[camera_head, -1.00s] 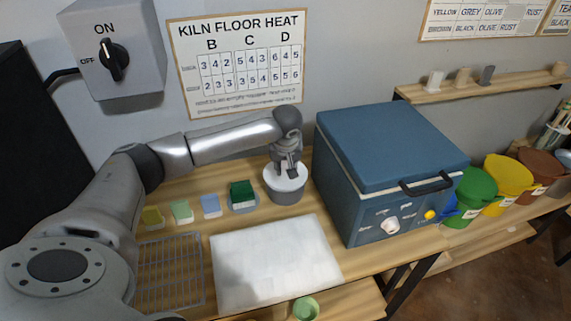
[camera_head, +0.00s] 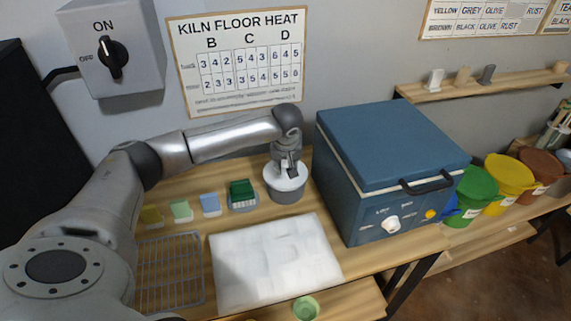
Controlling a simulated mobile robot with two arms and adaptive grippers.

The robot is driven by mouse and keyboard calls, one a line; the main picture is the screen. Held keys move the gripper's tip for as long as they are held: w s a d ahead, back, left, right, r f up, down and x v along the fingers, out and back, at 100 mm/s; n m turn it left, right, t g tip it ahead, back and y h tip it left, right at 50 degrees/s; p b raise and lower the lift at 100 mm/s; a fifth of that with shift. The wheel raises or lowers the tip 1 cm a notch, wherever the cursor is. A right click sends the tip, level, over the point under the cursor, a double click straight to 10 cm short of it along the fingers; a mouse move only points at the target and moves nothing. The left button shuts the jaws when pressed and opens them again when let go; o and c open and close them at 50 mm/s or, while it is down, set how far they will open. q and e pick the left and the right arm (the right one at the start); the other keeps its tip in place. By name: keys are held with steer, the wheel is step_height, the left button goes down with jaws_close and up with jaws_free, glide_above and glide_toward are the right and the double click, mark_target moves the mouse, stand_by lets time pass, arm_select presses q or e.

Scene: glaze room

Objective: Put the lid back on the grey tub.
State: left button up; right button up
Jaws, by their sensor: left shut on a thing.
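The grey tub (camera_head: 286,195) stands on the wooden bench, left of the blue kiln. A white lid (camera_head: 277,182) lies at the tub's top and looks level with its rim. My left gripper (camera_head: 289,173) points down over the lid and is shut on it, at its middle. The fingers hide part of the lid, and I cannot tell whether it is fully seated. My right gripper is not in view.
The blue kiln (camera_head: 392,150) stands close on the right. A white board (camera_head: 272,264) and a wire rack (camera_head: 169,272) lie in front. A green cup (camera_head: 305,308) stands at the front edge.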

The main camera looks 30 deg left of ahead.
arm_select(q)
steer(key=shift+f+b, duration=0.2)
steer(key=shift+b, duration=0.2)
stand_by(1.1)
stand_by(0.3)
steer(key=o, duration=1.5)
steer(key=shift+r, duration=0.1)
steer(key=shift+r+p, duration=2.05)
steer(key=shift+r, duration=1.4)
jaws_close()
